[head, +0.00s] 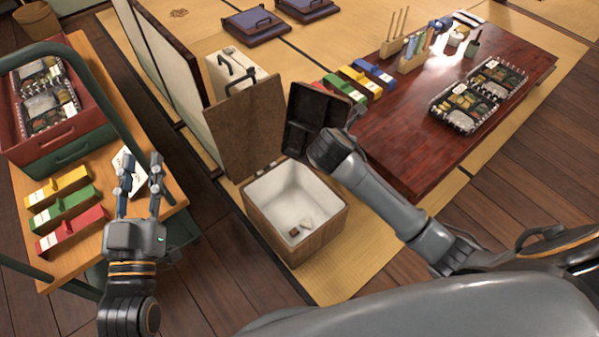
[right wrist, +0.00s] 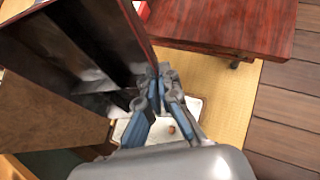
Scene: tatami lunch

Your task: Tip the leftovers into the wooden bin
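The wooden bin (head: 292,250) stands open on the mat, its lid (head: 240,130) upright behind it. A few small reddish and pale scraps (head: 300,229) lie on its white inside floor. A dark compartmented lunch box (head: 308,118) is tilted steeply above the bin's back right side; its visible compartments look empty. My right gripper (right wrist: 162,82) is closed on the box's edge in the right wrist view; in the head view its fingers are mostly hidden. My left gripper (head: 139,170) is open above the trolley at the left, close to a white card (head: 130,172); contact is unclear.
The wooden trolley (head: 95,165) holds a red crate (head: 60,130) of filled boxes and yellow, green and red blocks. The low red-brown table (head: 410,140) at the right bears filled lunch boxes (head: 478,95). A pale panel and a white case (head: 235,72) stand behind the bin.

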